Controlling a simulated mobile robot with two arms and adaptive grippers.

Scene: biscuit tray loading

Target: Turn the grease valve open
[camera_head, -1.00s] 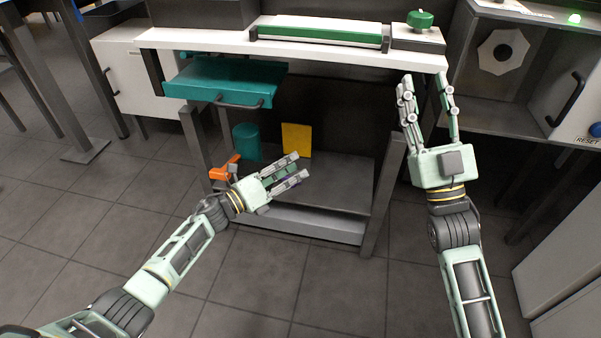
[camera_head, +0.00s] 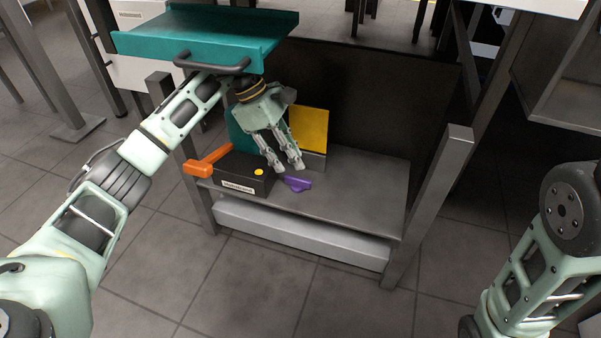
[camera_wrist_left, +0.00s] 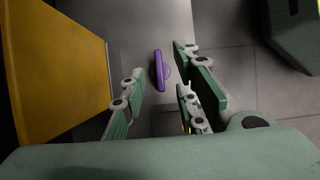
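A dark box (camera_head: 243,176) on the lower shelf has an orange lever (camera_head: 207,161) on its left side, a yellow dot on top and a white label too small to read. I take the lever for the grease valve's handle. A small purple piece (camera_head: 297,183) is right of the box; in the left wrist view the purple piece (camera_wrist_left: 159,71) is a narrow bar with a rounded middle. My left gripper (camera_head: 284,165) points down over the shelf beside the box, right of the lever. My right gripper is out of view.
A yellow panel (camera_head: 309,130) and a teal container (camera_head: 238,132) stand behind the left gripper. A teal tray (camera_head: 205,37) overhangs my left arm. The shelf's right part (camera_head: 365,180) is bare. A grey table leg (camera_head: 440,185) stands right.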

